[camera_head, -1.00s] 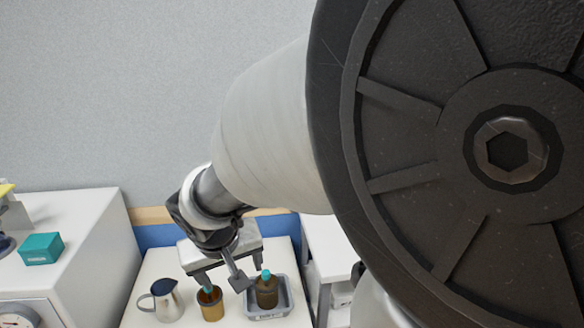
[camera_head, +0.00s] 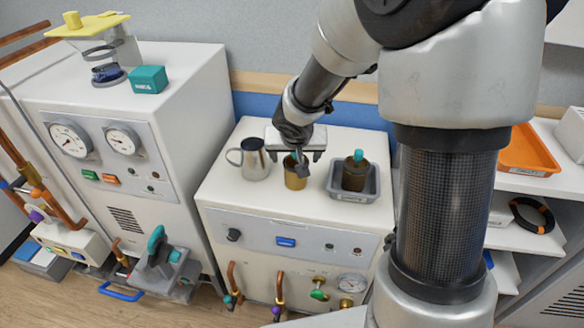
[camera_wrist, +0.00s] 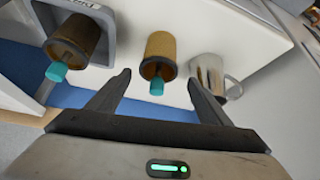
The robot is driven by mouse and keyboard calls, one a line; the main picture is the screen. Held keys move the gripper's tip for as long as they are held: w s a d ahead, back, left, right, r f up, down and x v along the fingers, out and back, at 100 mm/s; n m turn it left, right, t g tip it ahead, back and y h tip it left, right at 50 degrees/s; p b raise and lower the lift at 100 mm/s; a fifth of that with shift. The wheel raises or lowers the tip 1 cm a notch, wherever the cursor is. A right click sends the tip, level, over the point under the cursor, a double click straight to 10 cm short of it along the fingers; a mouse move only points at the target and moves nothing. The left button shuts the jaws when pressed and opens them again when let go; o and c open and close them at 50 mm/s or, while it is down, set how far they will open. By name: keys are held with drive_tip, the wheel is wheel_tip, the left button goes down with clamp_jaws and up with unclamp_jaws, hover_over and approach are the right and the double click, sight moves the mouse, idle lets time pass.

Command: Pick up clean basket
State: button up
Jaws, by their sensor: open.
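A golden mesh basket (camera_head: 295,178) with a teal knob stands upright on the white cabinet top (camera_head: 225,195). It also shows in the wrist view (camera_wrist: 160,53), between and just beyond my fingertips. My gripper (camera_wrist: 159,78) is open and empty, with one finger on each side of the basket's knob end; contact is not visible. In the head view my gripper (camera_head: 297,158) is directly over the basket and partly hides its top. A darker brown basket (camera_head: 354,175), also with a teal knob, stands in a grey tray (camera_head: 370,192) to the right.
A metal pitcher (camera_head: 254,160) stands close to the left of the golden basket. A taller white machine with gauges (camera_head: 175,85) stands at the left, with a teal box (camera_head: 148,79) on top. Shelves with an orange tray (camera_head: 525,150) are at the right. The cabinet's front top is clear.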

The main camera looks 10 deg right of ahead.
sight(296, 161)
drive_tip(key=b+x, duration=0.2)
drive_tip(key=x, duration=0.4)
drive_tip(key=shift+w+d+f, duration=0.1)
drive_tip(key=shift+d+f, duration=0.1)
drive_tip(key=shift+f, duration=0.15)
drive_tip(key=c, duration=1.2)
